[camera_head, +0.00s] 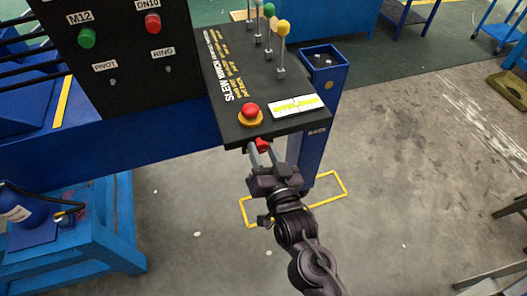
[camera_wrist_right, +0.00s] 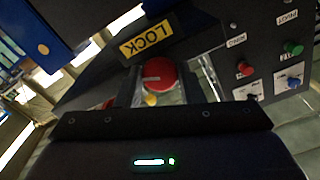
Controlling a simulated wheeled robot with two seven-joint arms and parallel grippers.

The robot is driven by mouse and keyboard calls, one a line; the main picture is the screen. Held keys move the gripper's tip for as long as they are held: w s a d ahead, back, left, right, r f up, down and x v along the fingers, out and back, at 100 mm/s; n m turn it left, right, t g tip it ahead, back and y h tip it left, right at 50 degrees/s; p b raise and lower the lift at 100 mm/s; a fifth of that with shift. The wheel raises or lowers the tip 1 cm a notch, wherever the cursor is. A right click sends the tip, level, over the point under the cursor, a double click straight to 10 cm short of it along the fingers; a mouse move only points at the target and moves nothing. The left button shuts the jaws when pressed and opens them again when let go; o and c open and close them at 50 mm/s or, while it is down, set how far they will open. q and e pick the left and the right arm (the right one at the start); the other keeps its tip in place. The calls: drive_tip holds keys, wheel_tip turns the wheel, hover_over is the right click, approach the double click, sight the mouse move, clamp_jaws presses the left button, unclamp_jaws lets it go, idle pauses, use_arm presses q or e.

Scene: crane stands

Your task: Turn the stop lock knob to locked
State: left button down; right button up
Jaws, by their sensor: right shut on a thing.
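The stop lock knob (camera_head: 263,144) is red and sits on the front face of the black control box (camera_head: 222,75), below its top edge. In the right wrist view the red knob (camera_wrist_right: 158,72) is between the two fingers, under a yellow LOCK label (camera_wrist_right: 147,40). My right gripper (camera_head: 260,154) is shut on the knob, reaching up to it from below in the head view. The fingers hide part of the knob's sides, and I cannot tell its turn position. My left gripper is not in view.
A red stop button (camera_head: 250,111) with a yellow base stands on the box top just above the knob. Levers with yellow (camera_head: 283,28), green and grey balls rise behind. A blue post (camera_head: 318,130) stands to the right. Open floor lies at the right.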

drive_tip(key=shift+m, duration=1.1)
drive_tip(key=o, duration=1)
drive_tip(key=b+v, duration=0.3)
drive_tip(key=v, duration=0.4)
drive_tip(key=shift+s, duration=0.3)
drive_tip(key=shift+d, duration=0.1)
drive_tip(key=shift+c, duration=0.2)
